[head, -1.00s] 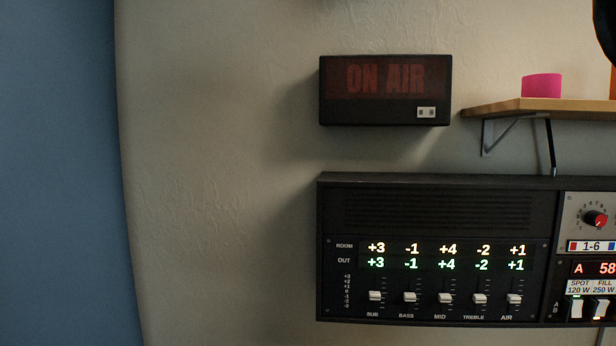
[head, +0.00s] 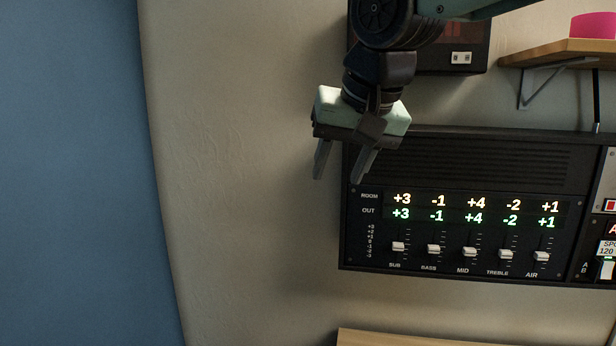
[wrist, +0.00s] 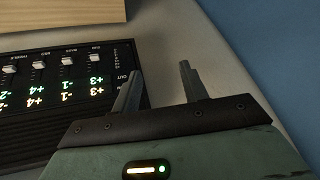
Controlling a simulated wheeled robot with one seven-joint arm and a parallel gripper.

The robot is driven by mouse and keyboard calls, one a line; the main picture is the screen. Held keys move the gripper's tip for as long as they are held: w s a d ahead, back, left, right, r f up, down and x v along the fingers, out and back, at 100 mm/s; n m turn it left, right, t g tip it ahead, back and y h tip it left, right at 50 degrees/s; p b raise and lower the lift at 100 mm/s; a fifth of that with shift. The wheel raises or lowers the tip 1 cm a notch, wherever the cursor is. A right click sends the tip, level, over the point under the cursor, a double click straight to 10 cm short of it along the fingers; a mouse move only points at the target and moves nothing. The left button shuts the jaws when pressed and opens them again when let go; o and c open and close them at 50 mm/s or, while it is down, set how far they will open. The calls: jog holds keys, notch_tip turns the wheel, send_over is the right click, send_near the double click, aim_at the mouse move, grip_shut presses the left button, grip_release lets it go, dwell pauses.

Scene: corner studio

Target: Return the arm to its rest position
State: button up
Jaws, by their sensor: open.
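My gripper (head: 341,172) is open and empty in the head view, with its two fingers pointing down. It appears in front of the upper left corner of the black equalizer panel (head: 450,160). My arm comes in from the top right and covers most of the ON AIR sign (head: 470,58). In the wrist view my gripper's fingers (wrist: 160,85) stand apart with nothing between them. The equalizer panel (wrist: 20,95) lies left of the fingers there.
A wooden shelf (head: 570,50) on a bracket holds a pink object (head: 594,26) at the top right. A wooden surface (head: 400,338) shows at the bottom edge. A blue panel (head: 70,180) fills the left side. The plain wall (head: 240,220) left of the equalizer is clear.

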jog(key=s+d+f+n+g+h, duration=0.1)
jog(key=s+d+f+n+g, duration=0.1)
jog(key=s+f, duration=0.9)
jog(key=s+d+f+n+g+h, duration=0.1)
jog(key=s+d+f+n+g, duration=0.2)
jog(key=s+d+f, duration=0.4)
jog(key=s+f+n+b, duration=0.1)
jog(key=s+f, duration=0.4)
jog(key=f, duration=0.2)
jog(key=shift+s+d, duration=0.3)
jog(key=shift+r, duration=0.1)
